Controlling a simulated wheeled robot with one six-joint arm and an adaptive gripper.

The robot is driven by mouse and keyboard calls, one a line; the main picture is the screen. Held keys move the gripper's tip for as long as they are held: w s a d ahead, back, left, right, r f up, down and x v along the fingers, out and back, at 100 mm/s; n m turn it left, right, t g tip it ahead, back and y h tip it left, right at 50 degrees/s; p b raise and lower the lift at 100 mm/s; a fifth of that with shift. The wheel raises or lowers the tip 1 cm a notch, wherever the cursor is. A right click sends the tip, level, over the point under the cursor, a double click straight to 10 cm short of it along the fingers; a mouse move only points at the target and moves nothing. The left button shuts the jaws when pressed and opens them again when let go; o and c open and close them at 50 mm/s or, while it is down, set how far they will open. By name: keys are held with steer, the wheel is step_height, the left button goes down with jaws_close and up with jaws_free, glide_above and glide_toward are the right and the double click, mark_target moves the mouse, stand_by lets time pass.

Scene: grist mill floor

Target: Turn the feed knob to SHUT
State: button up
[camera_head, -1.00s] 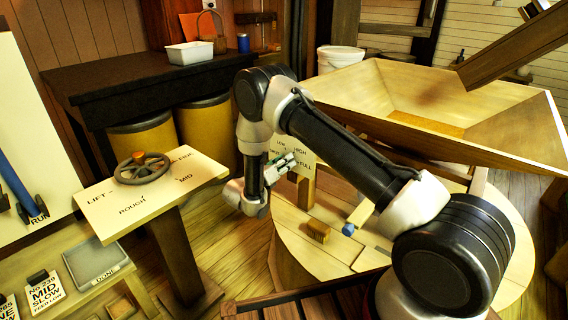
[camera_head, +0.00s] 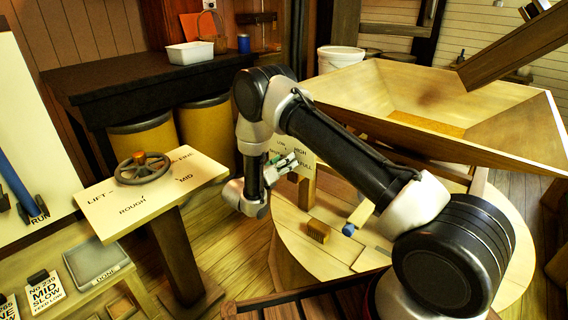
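The panel (camera_head: 307,156) with partly readable words, among them HIGH and FULL, stands on a wooden post above the round wooden platform. The feed knob cannot be made out; my arm and gripper cover part of the panel. My gripper (camera_head: 285,163) is at the panel's left side, pointing toward it. The fingers are small and partly against the panel in this view, so I cannot tell whether they are open, shut, or touching a knob.
A handwheel (camera_head: 143,168) sits on a board marked LIFT, ROUGH, MID and FINE at left. A wooden hopper (camera_head: 430,100) stands behind my arm. A brush (camera_head: 317,232) and a blue-ended piece (camera_head: 349,229) lie on the round platform (camera_head: 300,250).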

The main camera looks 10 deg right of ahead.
steer(key=v, duration=1.2)
steer(key=shift+d, duration=0.1)
steer(key=s+d+m+g, duration=0.9)
steer(key=s+d+m, duration=0.1)
steer(key=s, duration=0.1)
steer(key=s+d+r+m+y, duration=0.4)
steer(key=s+r+m, duration=0.3)
steer(key=r, duration=0.3)
steer(key=s+d+r+m+t+y, duration=0.1)
steer(key=s+d+r+m+y, duration=0.4)
steer(key=s+r, duration=0.5)
steer(key=s+d+r+m+t+y, duration=0.1)
steer(key=s+d+r+m+y, duration=0.4)
steer(key=s+r+m, duration=0.4)
step_height(320, 180, up, 3)
steer(key=shift+f, duration=0.1)
